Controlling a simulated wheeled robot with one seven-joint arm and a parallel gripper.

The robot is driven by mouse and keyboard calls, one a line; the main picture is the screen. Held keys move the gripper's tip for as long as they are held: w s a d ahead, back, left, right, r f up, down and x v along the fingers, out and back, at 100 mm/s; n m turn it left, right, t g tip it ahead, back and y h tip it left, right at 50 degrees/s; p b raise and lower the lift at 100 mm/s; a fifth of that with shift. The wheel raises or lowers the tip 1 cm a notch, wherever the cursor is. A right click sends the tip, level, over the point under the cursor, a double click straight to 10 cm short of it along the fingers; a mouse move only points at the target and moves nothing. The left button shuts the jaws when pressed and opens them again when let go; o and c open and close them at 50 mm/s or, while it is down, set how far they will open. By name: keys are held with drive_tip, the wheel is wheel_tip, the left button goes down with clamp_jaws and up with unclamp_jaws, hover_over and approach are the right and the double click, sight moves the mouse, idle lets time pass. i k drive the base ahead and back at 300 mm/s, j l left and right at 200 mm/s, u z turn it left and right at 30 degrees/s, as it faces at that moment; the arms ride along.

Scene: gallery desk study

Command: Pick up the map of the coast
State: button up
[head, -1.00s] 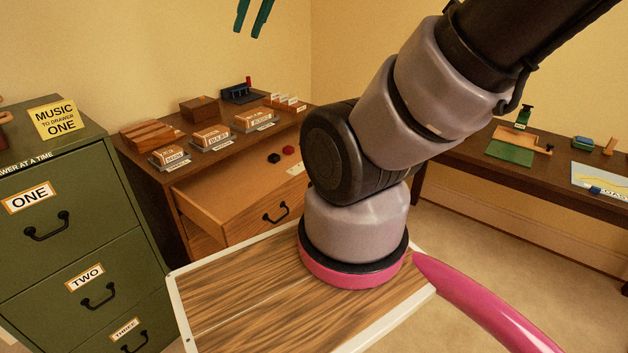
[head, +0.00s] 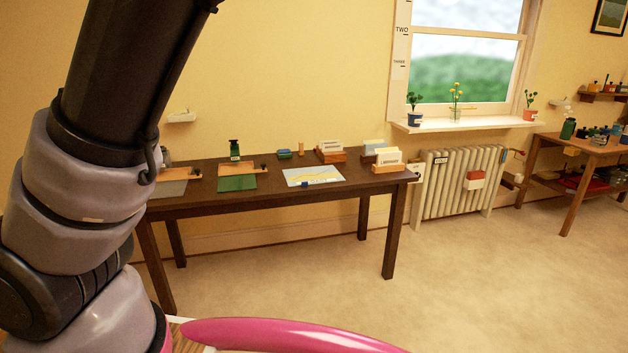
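A flat sheet that looks like the map of the coast (head: 316,174) lies on the dark wooden desk (head: 345,186) in the head view. It is pale blue and white with a yellow band across it. A small dark blue block (head: 305,184) sits at its front edge. My arm fills the left of the view, well to the left of the sheet and nearer to me. My gripper is outside the picture, so its state does not show.
A green mat (head: 237,184) and a grey mat lie left of the sheet. Card boxes (head: 388,160) stand to its right. A radiator (head: 460,180) is beyond the desk's right end. The carpet (head: 330,270) before the desk is clear.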

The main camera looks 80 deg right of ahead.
sight(305, 177)
drive_tip(key=z, duration=2.9)
drive_tip(key=u, duration=0.4)
drive_tip(key=j+u, duration=0.1)
drive_tip(key=u, duration=0.75)
drive_tip(key=i+u, duration=0.1)
drive_tip(key=u, duration=0.7)
drive_tip(key=z, duration=2.15)
drive_tip(key=i+j, duration=0.3)
drive_tip(key=i, duration=0.15)
drive_tip(key=i+j, duration=0.35)
drive_tip(key=i, duration=0.1)
